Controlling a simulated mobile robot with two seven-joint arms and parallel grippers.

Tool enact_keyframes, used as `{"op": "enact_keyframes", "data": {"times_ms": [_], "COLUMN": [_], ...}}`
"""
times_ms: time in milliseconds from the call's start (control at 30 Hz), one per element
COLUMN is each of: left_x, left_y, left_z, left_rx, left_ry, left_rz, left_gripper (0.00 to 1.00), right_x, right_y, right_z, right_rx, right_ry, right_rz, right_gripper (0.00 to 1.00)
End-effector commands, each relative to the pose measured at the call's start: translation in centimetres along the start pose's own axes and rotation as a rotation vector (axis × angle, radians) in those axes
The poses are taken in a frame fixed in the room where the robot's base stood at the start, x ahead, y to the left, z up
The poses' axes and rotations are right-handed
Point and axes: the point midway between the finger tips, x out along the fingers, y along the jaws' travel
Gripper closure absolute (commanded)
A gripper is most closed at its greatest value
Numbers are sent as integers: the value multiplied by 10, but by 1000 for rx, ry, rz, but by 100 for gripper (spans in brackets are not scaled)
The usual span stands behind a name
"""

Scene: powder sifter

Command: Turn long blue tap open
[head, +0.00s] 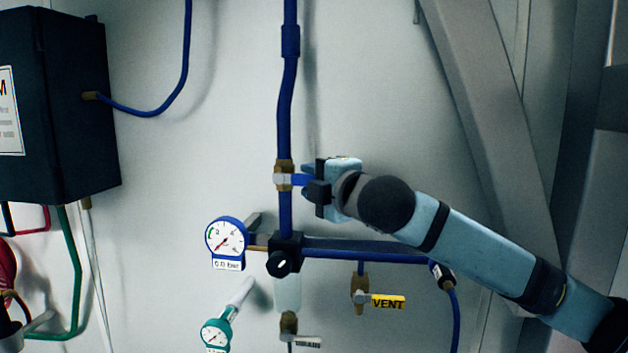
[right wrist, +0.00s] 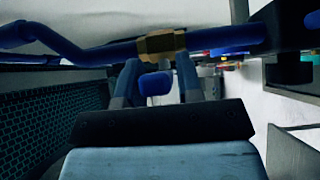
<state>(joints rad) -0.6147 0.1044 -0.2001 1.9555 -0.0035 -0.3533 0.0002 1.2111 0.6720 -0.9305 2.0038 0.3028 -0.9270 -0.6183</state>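The long blue tap handle (head: 298,180) sticks out to the right from a brass valve (head: 284,175) on the vertical blue pipe. It lies about level, crosswise to the pipe. My right gripper (head: 310,181) is at its outer end, coming from the right. In the right wrist view the blue handle (right wrist: 155,83) sits between the two fingers of my right gripper (right wrist: 158,78), with the brass valve (right wrist: 162,44) just beyond. A narrow gap shows beside the handle, so the fingers look open around it.
Below the valve are a blue-rimmed gauge (head: 227,237), a black knob (head: 283,263) and a horizontal blue pipe (head: 365,253). A brass vent valve (head: 360,292) has a yellow label. A dark box (head: 60,110) hangs at left. A grey diagonal beam (head: 490,110) stands at right.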

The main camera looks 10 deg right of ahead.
Motion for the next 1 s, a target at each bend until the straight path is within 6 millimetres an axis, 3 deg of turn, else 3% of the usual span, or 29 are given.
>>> {"op": "enact_keyframes", "data": {"times_ms": [33,133,567,1000], "left_x": [-1,-2,-4,-3], "left_y": [0,0,2,2], "left_z": [0,0,0,3], "left_rx": [1,2,1,2], "left_ry": [0,-1,0,-5], "left_rz": [0,1,3,4], "left_gripper": [57,57,57,57], "right_x": [0,0,0,3], "right_y": [0,0,6,26], "right_z": [0,0,0,-3], "right_rx": [0,0,-49,-269], "right_ry": [0,0,-1,-2], "right_rz": [0,0,-46,-266], "right_gripper": [79,100,100,100]}}
